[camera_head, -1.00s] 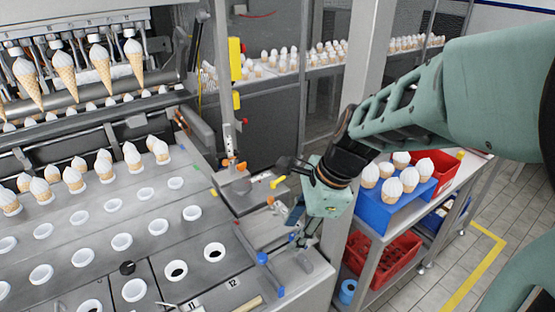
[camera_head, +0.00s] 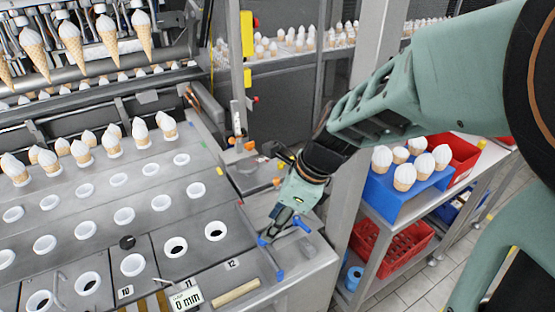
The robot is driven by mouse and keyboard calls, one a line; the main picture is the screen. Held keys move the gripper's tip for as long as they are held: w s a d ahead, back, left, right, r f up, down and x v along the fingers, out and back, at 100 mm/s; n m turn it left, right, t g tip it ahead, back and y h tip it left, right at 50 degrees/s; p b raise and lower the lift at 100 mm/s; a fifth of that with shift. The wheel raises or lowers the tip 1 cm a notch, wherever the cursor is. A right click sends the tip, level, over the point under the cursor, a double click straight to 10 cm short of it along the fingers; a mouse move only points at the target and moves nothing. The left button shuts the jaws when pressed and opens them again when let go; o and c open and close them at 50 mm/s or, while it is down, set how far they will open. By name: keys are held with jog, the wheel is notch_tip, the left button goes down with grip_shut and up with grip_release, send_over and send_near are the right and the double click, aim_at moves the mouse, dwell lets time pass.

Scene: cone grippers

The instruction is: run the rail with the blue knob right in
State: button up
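The rail (camera_head: 269,255) is a thin dark bar on the metal deck, slanting down to a blue end piece (camera_head: 280,275). Its blue knob (camera_head: 262,241) sits partway along it. My gripper (camera_head: 283,231) reaches down from the upper right, its fingers spread. One fingertip is right at the knob, and the other, with a blue part by it, is to the right. I cannot tell whether the gripper touches the knob. A small sign reading 0 mm (camera_head: 187,298) stands at the front of the deck.
White cup holders (camera_head: 124,215) fill the deck to the left, some with filled cones. A wooden stick (camera_head: 236,292) lies near label 12 (camera_head: 233,264). A steel post (camera_head: 359,160) stands behind my gripper. A blue crate (camera_head: 391,202) of cones stands on a cart at right.

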jog(key=b+x, duration=0.4)
jog(key=x, duration=0.2)
jog(key=shift+f+b, duration=0.15)
jog(key=shift+b, duration=0.2)
grip_shut()
